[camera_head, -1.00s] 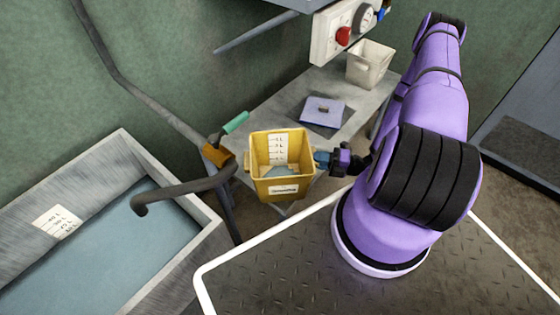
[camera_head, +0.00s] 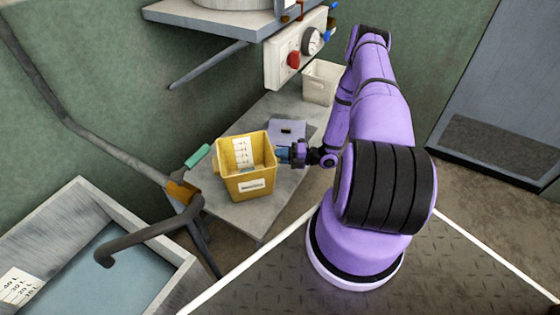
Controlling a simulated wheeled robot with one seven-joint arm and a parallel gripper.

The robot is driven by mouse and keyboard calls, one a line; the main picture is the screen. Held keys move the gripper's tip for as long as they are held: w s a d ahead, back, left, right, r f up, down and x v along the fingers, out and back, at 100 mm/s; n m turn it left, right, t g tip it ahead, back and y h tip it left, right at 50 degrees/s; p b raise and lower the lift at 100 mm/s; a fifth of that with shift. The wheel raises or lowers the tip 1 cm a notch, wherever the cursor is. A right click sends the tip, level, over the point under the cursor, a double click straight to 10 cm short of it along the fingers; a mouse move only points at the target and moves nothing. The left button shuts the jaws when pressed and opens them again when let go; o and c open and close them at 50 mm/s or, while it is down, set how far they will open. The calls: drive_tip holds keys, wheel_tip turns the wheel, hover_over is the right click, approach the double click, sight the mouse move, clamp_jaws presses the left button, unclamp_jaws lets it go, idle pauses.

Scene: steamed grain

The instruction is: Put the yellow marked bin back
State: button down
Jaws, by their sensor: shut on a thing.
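The yellow bin (camera_head: 248,181) has a white label on its front and a white marked scale on its inner back wall. It is upright over the near left part of the grey bench (camera_head: 235,213). I cannot tell whether its base touches the bench top. My gripper (camera_head: 285,153) is shut on the bin's right side, near the rim. The fingertips are small in this view, and the bin's floor is partly hidden by its front wall.
A purple-grey lidded plate (camera_head: 287,130) lies behind the gripper. A lever with a green handle (camera_head: 198,156) stands close left of the yellow bin. A water-filled trough (camera_head: 110,270) is lower left.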

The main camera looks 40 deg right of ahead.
drive_tip(key=shift+w+d+f, duration=0.1)
drive_tip(key=shift+w+f, duration=0.15)
drive_tip(key=shift+f, duration=0.65)
drive_tip(key=shift+w+d+f, duration=0.1)
drive_tip(key=shift+w+f, duration=0.1)
drive_tip(key=shift+f, duration=0.75)
drive_tip(key=c, duration=1)
unclamp_jaws()
drive_tip(key=shift+o, duration=0.2)
drive_tip(key=v, duration=1.2)
